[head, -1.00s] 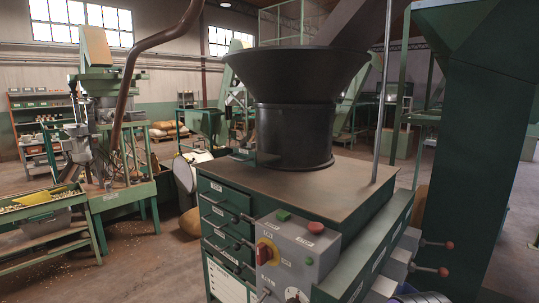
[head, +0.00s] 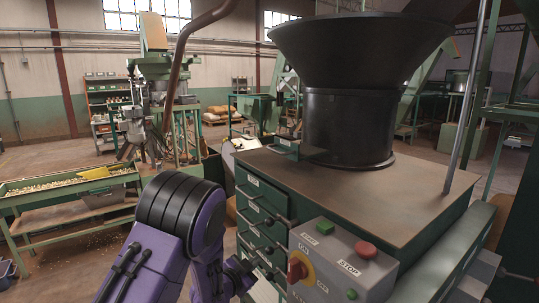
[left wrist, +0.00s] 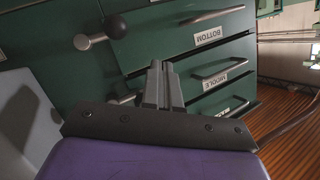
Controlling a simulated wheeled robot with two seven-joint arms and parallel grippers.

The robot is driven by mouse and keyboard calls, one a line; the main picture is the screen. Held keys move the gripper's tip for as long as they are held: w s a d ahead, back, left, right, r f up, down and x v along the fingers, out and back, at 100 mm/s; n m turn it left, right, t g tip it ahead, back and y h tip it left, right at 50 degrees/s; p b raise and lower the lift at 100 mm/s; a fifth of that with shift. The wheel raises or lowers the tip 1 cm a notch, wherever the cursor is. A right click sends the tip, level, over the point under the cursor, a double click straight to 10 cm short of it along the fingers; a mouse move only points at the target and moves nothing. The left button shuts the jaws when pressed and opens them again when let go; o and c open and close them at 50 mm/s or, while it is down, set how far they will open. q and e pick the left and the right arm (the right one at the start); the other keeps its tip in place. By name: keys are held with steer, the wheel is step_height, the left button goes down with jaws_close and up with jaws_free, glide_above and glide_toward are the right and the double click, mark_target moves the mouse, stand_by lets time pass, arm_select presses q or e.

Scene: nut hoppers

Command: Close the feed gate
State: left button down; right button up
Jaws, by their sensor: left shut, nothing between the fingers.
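A black hopper (head: 352,100) stands on the brown top of a green cabinet (head: 430,180). No part in view is clearly marked as the feed gate. The cabinet front has labelled drawers with bar handles; in the left wrist view the bottom drawer (left wrist: 165,42) and middle drawer (left wrist: 205,85) show. A rod with a dark round knob (left wrist: 115,26) sticks out beside the bottom drawer there. My left gripper (head: 243,275) is in front of the drawers, low in the head view. Its fingers (left wrist: 162,68) are shut and empty. My right gripper is out of view.
A grey control box (head: 340,262) with green and red buttons and a red-yellow switch sits at the cabinet's front corner. A thin upright pole (head: 470,100) stands at the cabinet's right. A trough of nuts (head: 70,185) stands at left, with open floor before it.

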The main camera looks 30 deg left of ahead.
arm_select(q)
steer(key=w+a+r+m+t+h, duration=0.1)
steer(key=w+r+m+t, duration=0.15)
steer(key=r, duration=0.45)
steer(key=w+a+r+m+t+h, duration=0.15)
steer(key=r+m, duration=0.25)
steer(key=r, duration=0.4)
steer(key=m+g+h, duration=0.2)
steer(key=m+h, duration=0.2)
steer(key=m, duration=1.3)
glide_toward(273, 150)
step_height(273, 150, down, 3)
steer(key=s, duration=0.2)
steer(key=s+a+r+m+g, duration=0.2)
steer(key=s+a+r+m, duration=0.3)
steer(key=m, duration=0.7)
steer(key=shift+h, duration=0.35)
steer(key=p+x, duration=0.2)
steer(key=x, duration=0.3)
steer(key=p+x, duration=0.2)
steer(key=x, duration=0.3)
steer(key=d+p+x, duration=0.1)
steer(key=p+x, duration=0.1)
steer(key=x, duration=0.3)
steer(key=shift+r, duration=0.4)
